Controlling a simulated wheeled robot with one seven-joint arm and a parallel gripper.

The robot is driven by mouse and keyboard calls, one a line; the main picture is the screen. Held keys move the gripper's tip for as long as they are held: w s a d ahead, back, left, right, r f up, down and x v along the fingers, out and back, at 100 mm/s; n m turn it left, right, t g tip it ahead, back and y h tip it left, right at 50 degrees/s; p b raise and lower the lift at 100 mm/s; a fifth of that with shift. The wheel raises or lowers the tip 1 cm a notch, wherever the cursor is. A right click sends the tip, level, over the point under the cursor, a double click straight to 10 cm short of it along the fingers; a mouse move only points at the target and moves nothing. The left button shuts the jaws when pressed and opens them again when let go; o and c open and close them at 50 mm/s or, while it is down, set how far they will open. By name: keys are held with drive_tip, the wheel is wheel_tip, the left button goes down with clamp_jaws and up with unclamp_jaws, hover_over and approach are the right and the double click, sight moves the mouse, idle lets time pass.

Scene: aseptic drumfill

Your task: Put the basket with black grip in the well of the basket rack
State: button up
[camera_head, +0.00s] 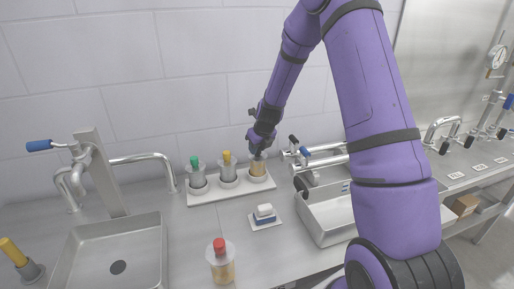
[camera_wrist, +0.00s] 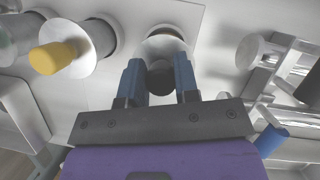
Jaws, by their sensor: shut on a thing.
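My gripper (camera_head: 262,147) is at the right end of the white basket rack (camera_head: 215,194), against the back wall. In the wrist view its two blue fingers (camera_wrist: 158,70) are shut on the black grip (camera_wrist: 160,80) of a basket. The round rim of that well (camera_wrist: 168,42) shows just past the fingers. I cannot tell whether the basket is fully seated. The green-grip basket (camera_head: 196,170) and yellow-grip basket (camera_head: 228,166) stand in the other wells.
A red-grip basket (camera_head: 221,262) with amber contents stands on the counter in front. A sink (camera_head: 115,258) is at left. A steel basin (camera_head: 325,215) and pipes (camera_head: 318,150) are close on the right.

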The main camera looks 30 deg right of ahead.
drive_tip(key=o, duration=1)
drive_tip(key=shift+f, duration=0.1)
drive_tip(key=s+a+r+n, duration=0.2)
drive_tip(key=s+r+n, duration=0.3)
drive_tip(key=r, duration=0.5)
drive_tip(key=s+a+r+n, duration=0.25)
drive_tip(key=s+r, duration=0.35)
drive_tip(key=r, duration=0.4)
drive_tip(key=s+a+r+n, duration=0.1)
drive_tip(key=s+r+n, duration=0.2)
drive_tip(key=s+n, duration=0.6)
drive_tip(key=s+a+r+n, duration=0.2)
drive_tip(key=s+r+n, duration=0.1)
drive_tip(key=s+n, duration=0.6)
drive_tip(key=s+a+r+n, duration=0.2)
drive_tip(key=s+r+n, duration=0.2)
drive_tip(key=s+n, duration=0.5)
drive_tip(key=shift+s+a+t+h, duration=0.15)
drive_tip(key=shift+s+t+h, duration=0.2)
drive_tip(key=shift+s, duration=0.4)
